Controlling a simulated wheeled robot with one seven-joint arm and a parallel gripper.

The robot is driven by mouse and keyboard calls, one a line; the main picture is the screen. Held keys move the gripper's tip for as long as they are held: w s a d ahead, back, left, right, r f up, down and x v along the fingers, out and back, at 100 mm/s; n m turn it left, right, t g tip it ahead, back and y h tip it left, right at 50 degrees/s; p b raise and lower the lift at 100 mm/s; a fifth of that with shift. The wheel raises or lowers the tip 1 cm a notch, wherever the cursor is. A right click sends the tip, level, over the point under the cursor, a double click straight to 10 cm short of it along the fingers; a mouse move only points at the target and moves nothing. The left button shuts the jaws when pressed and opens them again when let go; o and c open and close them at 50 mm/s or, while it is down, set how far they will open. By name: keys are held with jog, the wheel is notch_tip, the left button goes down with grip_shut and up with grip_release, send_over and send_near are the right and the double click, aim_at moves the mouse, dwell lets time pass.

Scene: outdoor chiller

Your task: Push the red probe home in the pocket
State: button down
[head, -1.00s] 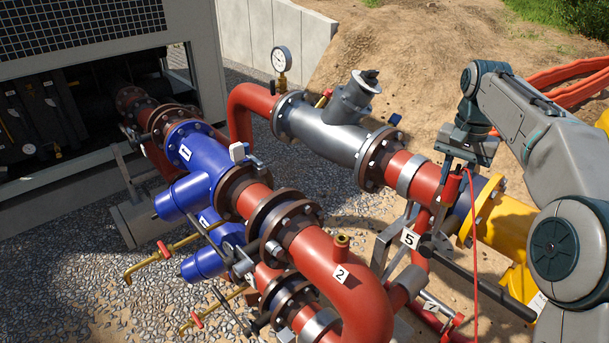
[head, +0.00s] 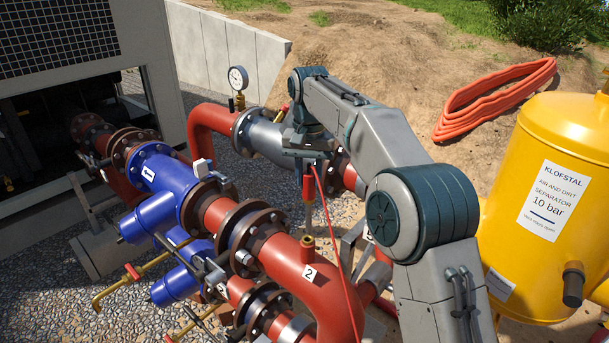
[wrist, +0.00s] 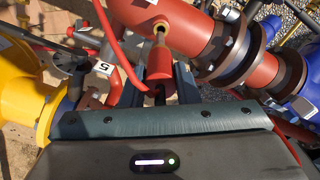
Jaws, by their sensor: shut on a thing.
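My gripper (head: 309,158) is shut on the red probe (head: 308,188), which hangs upright with its thin metal stem pointing down. A red cable trails from the probe. The brass pocket (head: 307,242) stands up from the red pipe elbow labelled 2 (head: 330,298). In the head view the stem's lower end shows just above the pocket's mouth; whether it is in line in depth I cannot tell. In the wrist view the red probe body (wrist: 159,62) sits at the jaws (wrist: 158,88), and the brass pocket (wrist: 160,33) shows just beyond it.
Blue valve bodies (head: 165,172) and flanges stand left of the elbow. A pressure gauge (head: 238,78) rises behind. A yellow separator tank (head: 550,260) stands at the right. An orange hose (head: 495,95) lies on the soil.

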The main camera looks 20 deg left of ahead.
aim_at(308, 198)
jog(key=shift+a, duration=0.1)
jog(key=shift+s+r, duration=0.1)
jog(key=shift+r, duration=0.1)
notch_tip(308, 198, down, 5)
jog(key=b, duration=0.3)
jog(key=shift+f+b, duration=0.35)
dwell(0.7)
jog(key=shift+f+b, duration=0.7)
jog(key=shift+f, duration=1.35)
